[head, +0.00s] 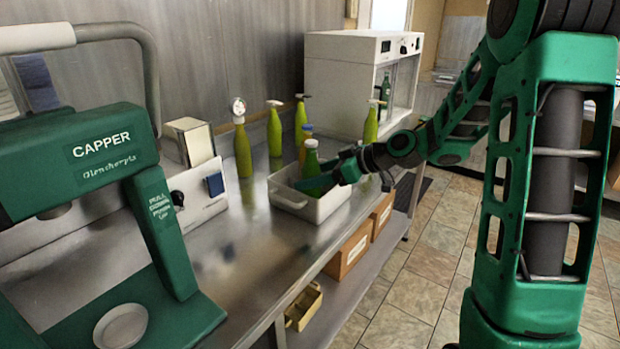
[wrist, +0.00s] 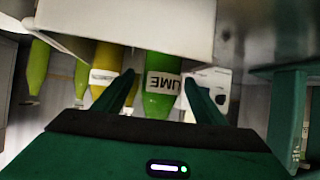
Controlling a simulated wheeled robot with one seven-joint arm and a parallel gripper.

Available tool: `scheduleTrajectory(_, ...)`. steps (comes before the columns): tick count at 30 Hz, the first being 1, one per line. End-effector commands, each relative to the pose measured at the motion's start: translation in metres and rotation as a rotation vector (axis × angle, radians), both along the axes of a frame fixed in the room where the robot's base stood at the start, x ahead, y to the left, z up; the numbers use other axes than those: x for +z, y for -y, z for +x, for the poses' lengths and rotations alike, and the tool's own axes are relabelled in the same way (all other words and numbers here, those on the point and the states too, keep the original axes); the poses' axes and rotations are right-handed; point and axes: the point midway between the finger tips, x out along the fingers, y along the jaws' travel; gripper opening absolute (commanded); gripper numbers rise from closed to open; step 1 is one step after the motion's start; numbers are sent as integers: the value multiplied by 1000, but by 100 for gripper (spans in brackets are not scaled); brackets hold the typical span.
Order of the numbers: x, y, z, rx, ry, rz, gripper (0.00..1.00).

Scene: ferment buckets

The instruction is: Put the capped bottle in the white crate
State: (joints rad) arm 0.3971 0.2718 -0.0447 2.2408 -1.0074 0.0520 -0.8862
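The green bottle with a white cap (head: 312,165) stands upright inside the white crate (head: 291,201) on the steel counter. In the wrist view, which is upside down, its LIME label (wrist: 162,84) shows and its lower end is hidden behind the crate wall (wrist: 130,20). My gripper (head: 335,174) reaches in from the right over the crate, beside the bottle. In the wrist view the fingers (wrist: 159,80) are on either side of the bottle, with a visible gap at least on the left, so they look open.
A green capper (head: 110,150) stands at the front left. Other bottles stand behind the crate, including a gauge-topped one (head: 243,152) and a nozzle-topped one (head: 274,133). A white cabinet (head: 340,85) is at the back. Bare counter (head: 240,250) lies between capper and crate.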

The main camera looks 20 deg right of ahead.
Motion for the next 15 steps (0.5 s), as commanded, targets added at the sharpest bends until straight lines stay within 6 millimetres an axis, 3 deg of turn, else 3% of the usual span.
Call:
scheduleTrajectory(7,15,0,0,1,4,-2,64)
scheduleTrajectory(15,39,36,-32,-5,1,-1,64)
